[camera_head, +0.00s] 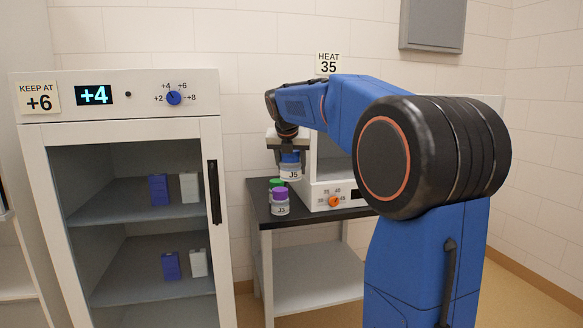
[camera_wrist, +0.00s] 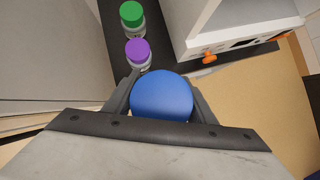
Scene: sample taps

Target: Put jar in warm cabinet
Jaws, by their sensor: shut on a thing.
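My gripper (camera_head: 288,150) is shut on a jar with a blue lid (camera_head: 290,157), labelled J5, held upright above the black table top. In the wrist view the blue lid (camera_wrist: 161,97) fills the space between the fingers of my gripper (camera_wrist: 160,100). The warm cabinet (camera_head: 318,180) is a white box under the sign HEAT 35, with an orange knob (camera_head: 334,201) on its front. My arm hides much of it, so I cannot tell how its door stands. The wrist view shows its edge (camera_wrist: 215,45) to the right of the held jar.
A purple-lidded jar J3 (camera_head: 280,201) and a green-lidded jar (camera_head: 276,184) stand on the dark table (camera_head: 262,214) left of the warm cabinet. A tall glass-fronted cabinet (camera_head: 120,137), signed KEEP AT +6 and displaying +4, stands left with several boxes inside.

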